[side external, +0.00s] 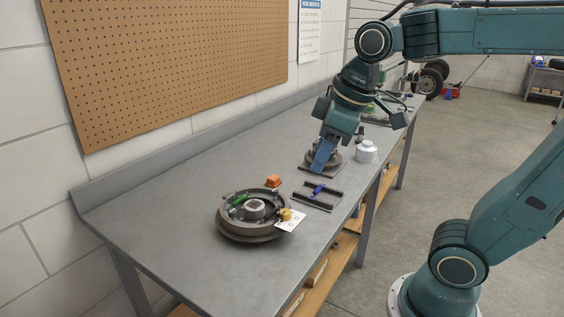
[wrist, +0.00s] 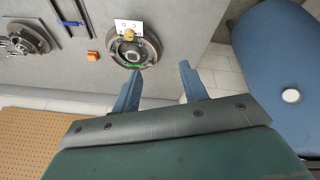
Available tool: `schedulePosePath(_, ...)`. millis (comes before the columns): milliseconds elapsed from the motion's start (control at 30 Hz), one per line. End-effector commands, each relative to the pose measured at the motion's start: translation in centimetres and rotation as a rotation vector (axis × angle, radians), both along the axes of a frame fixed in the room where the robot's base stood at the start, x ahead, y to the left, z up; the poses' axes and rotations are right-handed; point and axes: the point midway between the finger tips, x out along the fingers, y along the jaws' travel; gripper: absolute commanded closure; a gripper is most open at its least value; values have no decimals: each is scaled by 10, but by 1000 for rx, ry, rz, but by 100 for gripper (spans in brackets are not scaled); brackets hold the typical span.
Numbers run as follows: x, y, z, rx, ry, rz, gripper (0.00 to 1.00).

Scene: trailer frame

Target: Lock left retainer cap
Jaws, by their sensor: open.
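A round brake-like drum assembly (side external: 233,229) lies flat on the bench. It holds a green part (side external: 238,200), a pale centre hub (side external: 255,208) and a yellow part (side external: 285,214) at its rim beside a white card (side external: 293,222). The drum also shows in the wrist view (wrist: 152,50), just beyond my left finger's tip. I cannot make out the left retainer cap at this size. My gripper (wrist: 160,68) has its two blue fingers spread with nothing between them. In the side view my gripper (side external: 319,168) points down and overlaps a smaller round part; their gap is unclear.
The smaller round part (side external: 335,167) sits farther along the grey bench (side external: 150,225). A dark tray (side external: 318,203) with a blue item, an orange block (side external: 273,181) and a white pot (side external: 366,152) stand nearby. The bench's near left end is clear; a wall backs it.

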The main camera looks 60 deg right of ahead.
Motion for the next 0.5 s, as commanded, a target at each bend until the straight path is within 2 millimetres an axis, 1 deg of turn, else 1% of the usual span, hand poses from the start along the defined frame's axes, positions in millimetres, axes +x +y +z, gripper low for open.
schedulePosePath(33,11,-1,1,-14,18,34,57)
schedulePosePath(233,52,-3,4,-67,75,188,57)
schedulePosePath(500,109,-7,-5,-123,151,400,57)
